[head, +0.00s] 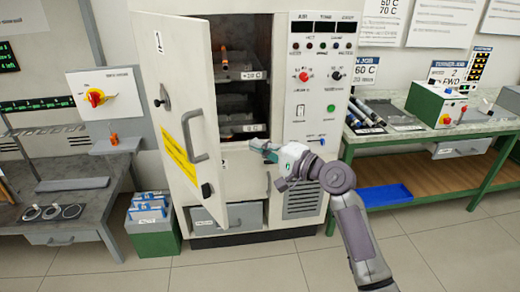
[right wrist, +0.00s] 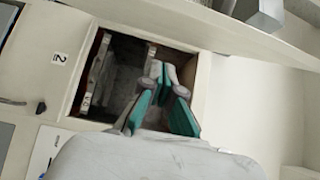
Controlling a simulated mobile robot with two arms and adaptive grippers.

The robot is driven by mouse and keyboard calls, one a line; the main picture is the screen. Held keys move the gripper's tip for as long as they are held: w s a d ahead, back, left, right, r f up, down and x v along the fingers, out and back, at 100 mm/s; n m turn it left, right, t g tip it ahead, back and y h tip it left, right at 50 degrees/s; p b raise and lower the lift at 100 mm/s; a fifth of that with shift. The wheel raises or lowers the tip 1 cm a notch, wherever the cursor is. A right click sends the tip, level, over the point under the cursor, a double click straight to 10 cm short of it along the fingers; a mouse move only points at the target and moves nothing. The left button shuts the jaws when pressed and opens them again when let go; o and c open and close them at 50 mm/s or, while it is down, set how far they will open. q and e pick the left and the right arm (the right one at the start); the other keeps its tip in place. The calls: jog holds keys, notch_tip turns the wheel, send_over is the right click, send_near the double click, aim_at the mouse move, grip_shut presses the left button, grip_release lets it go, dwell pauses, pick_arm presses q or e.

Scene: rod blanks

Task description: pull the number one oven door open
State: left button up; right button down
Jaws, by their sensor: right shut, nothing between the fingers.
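The number one oven door (head: 175,75) is a tall cream panel marked 1, with a yellow label. It stands swung out on the left of the oven, its right edge toward me. Its grey handle (head: 194,136) is at mid-height, clear of any gripper. The oven's chamber (head: 243,85) shows shelves and an orange item inside. My right gripper (head: 258,147) is shut and empty in front of the oven, right of the door. In the right wrist view its teal-padded fingers (right wrist: 167,82) appear before an open, dark chamber. My left gripper is out of view.
The oven's control panel (head: 322,85) is right of the chamber. A green-framed bench (head: 400,140) with rods and a green box (head: 436,105) stands at the right. A grey bench (head: 60,205) and a green bin (head: 152,240) are at the left. The floor in front is clear.

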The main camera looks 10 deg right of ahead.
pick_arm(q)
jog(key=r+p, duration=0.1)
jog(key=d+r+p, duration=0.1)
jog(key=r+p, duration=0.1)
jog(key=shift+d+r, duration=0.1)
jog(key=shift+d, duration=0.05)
pick_arm(e)
jog(key=w+a, duration=0.3)
jog(key=a, duration=0.5)
jog(key=shift+a, duration=0.1)
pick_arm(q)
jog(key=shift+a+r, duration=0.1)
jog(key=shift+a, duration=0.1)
pick_arm(e)
jog(key=shift+s, duration=0.1)
